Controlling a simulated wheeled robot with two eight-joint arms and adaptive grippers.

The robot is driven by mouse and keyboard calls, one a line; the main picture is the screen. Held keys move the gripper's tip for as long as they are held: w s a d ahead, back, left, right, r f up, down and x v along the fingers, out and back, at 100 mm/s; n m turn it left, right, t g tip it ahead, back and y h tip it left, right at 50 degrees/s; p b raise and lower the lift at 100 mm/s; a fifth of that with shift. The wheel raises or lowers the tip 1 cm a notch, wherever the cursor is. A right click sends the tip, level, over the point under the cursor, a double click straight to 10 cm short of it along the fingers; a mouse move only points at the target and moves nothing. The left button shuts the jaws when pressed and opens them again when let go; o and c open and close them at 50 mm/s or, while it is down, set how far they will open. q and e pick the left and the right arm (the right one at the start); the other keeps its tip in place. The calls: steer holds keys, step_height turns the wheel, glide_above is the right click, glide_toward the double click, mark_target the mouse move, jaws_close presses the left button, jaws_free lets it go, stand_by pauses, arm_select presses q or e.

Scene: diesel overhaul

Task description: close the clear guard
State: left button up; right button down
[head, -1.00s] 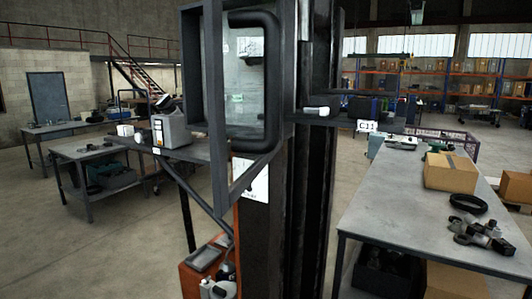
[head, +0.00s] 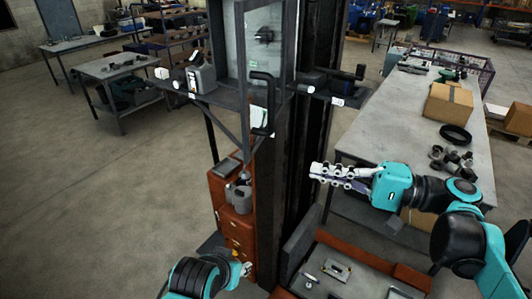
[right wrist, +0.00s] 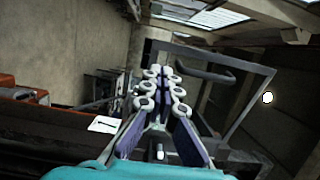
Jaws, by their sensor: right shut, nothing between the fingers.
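The clear guard (head: 262,30) is a see-through panel in a dark frame, upright at the top middle of the head view. Its black bar handle (head: 262,104) is on the near side. I cannot tell exactly how far it stands from its closed position. A dark frame with a curved bar (right wrist: 205,74), likely the guard, shows beyond the fingers in the right wrist view. My right gripper (head: 318,172) is shut and empty, below and right of the guard, apart from it. My left gripper (head: 246,269) is at the bottom, mostly hidden behind its arm.
A dark post (head: 300,150) stands behind the guard. An orange drawer cabinet (head: 233,230) is below it. An orange-edged tray (head: 365,285) with small tools lies low in front.

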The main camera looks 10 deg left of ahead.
mark_target(248, 157)
steer(key=a, duration=0.4)
steer(key=a+p, duration=0.1)
steer(key=a, duration=0.3)
steer(key=w+a+p, duration=0.1)
steer(key=a, duration=0.3)
steer(key=shift+a, duration=0.1)
steer(key=shift+a+p, duration=0.3)
steer(key=shift+a, duration=0.05)
steer(key=shift+a, duration=0.1)
